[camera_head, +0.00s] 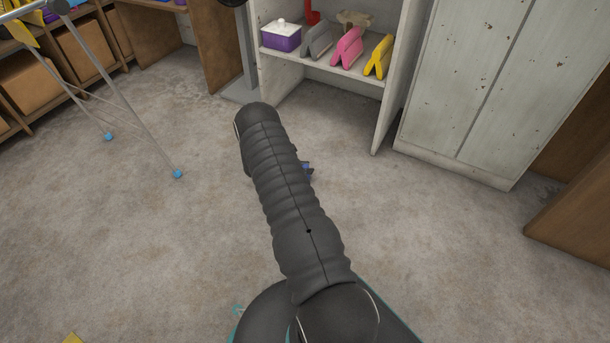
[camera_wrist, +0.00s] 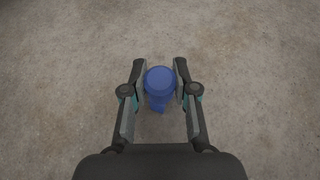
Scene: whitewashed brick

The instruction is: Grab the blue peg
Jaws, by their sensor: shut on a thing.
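The blue peg (camera_wrist: 159,80) is between the two fingers of my gripper (camera_wrist: 160,82) in the wrist view. Its round top faces the camera, and a narrower part shows below it. Both fingers press on its sides. I cannot tell from these views how high the peg is above the floor.
A white shelf (camera_head: 340,69) at the back holds a purple box (camera_head: 281,38) and several coloured items. A grey cabinet (camera_head: 490,85) stands to its right. A drying-rack-like metal frame (camera_head: 130,120) stands at the left. The floor (camera_head: 430,250) around my arm is mostly clear.

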